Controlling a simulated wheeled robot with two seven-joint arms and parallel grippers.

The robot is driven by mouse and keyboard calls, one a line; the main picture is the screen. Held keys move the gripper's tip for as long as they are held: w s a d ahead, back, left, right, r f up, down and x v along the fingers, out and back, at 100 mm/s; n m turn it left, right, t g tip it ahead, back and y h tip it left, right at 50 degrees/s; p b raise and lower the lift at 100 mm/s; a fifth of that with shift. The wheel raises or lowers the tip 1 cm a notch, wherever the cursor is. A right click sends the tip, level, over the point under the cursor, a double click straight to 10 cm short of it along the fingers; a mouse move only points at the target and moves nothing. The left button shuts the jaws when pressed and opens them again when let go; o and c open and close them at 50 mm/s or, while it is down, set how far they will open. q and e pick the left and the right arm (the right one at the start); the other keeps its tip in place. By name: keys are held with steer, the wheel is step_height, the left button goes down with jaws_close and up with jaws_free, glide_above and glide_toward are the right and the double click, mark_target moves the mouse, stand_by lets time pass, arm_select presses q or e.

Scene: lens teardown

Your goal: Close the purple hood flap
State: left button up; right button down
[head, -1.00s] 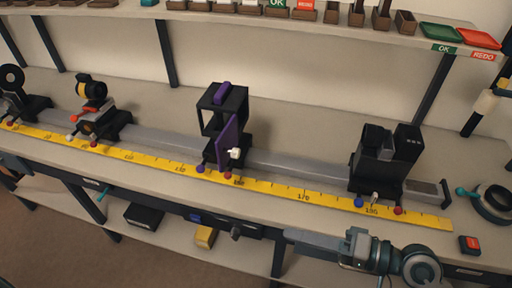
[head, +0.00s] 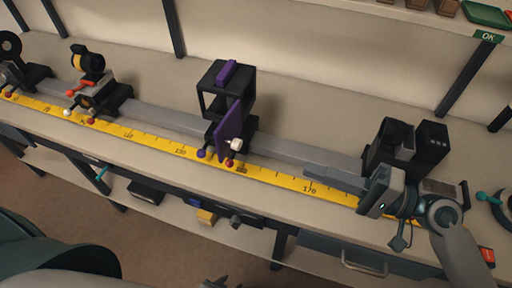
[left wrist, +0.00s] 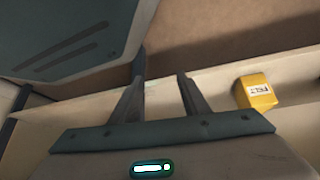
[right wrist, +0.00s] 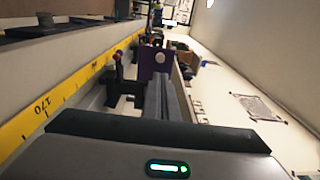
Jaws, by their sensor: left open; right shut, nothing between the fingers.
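The hood is a black box frame (head: 227,80) with a purple block on top, standing on the rail in the middle of the head view. The flap also shows in the right wrist view (right wrist: 148,60), ahead of the fingers. My right gripper (head: 308,169) is shut and empty, its fingers pointing left toward the flap, with a gap between. My left gripper (left wrist: 160,88) is open and empty, low in front of the bench; only a bit shows at the head view's bottom edge.
A yellow scale (head: 140,138) runs along the rail's front. A black two-part unit (head: 405,150) stands on the rail behind my right gripper. Other mounts (head: 88,62) stand at left. A lower shelf holds a yellow box (left wrist: 257,93).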

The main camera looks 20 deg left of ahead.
steer(key=a, duration=0.1)
steer(key=p, duration=0.3)
glide_toward(240, 146)
steer(key=a+p, duration=0.2)
steer(key=a, duration=0.1)
steer(key=a+p, duration=0.1)
steer(key=a, duration=0.1)
steer(key=shift+w+a+r, duration=0.15)
steer(key=shift+w+a, duration=0.1)
steer(key=shift+w, duration=0.05)
arm_select(q)
steer(key=s+a+f+g+y, duration=0.1)
steer(key=s+a, duration=0.3)
steer(key=s, duration=0.5)
steer(key=s+a+f+g, duration=0.1)
steer(key=s+a+g, duration=0.3)
steer(key=s, duration=0.6)
steer(key=shift+a+f+g+y, duration=0.3)
steer(key=shift+a+f+y, duration=0.1)
arm_select(e)
steer(key=shift+a, duration=0.45)
arm_select(q)
steer(key=shift+r, duration=0.1)
arm_select(e)
steer(key=shift+a, duration=0.1)
